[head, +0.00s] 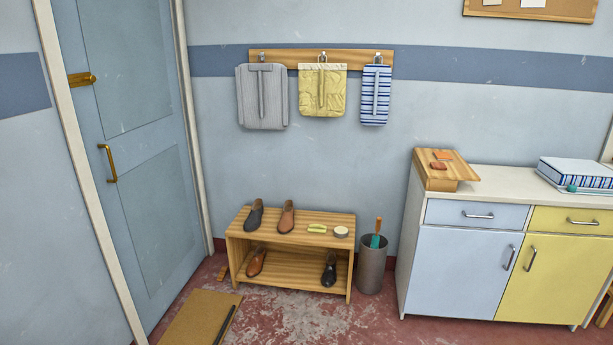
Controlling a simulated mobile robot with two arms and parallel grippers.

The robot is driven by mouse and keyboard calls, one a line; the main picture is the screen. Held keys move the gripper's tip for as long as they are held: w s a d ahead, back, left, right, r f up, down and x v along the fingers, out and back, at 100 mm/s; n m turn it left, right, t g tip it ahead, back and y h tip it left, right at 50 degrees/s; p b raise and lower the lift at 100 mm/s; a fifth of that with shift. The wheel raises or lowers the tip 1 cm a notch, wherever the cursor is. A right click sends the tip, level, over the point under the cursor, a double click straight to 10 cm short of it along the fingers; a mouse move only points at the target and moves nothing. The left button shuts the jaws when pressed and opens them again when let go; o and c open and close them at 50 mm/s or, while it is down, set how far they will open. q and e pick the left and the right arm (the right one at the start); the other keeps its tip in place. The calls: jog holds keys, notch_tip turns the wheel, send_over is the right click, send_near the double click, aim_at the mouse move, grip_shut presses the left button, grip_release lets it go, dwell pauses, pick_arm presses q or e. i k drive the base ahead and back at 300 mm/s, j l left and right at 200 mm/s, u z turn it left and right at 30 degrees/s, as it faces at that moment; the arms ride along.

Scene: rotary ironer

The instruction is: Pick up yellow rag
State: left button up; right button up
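A small yellow-green item (317,228), possibly a folded rag, lies on top of the wooden shoe bench (330,216). It sits between a brown shoe (287,217) and a small round tin (341,232). A larger yellow cloth (335,90) hangs from the middle hook of the wall rack (290,56), between a grey cloth (262,97) and a blue-striped cloth (374,96). I cannot tell for sure which yellow thing is the rag. Neither of my grippers is in view.
A grey bin (371,271) with an orange-handled tool stands right of the bench. A cabinet (462,272) stands farther right, with a wooden box (439,179) on it. A blue door (140,150) is at left. A brown mat (195,321) lies before the bench.

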aim_at(319, 228)
jog(key=i, duration=2.45)
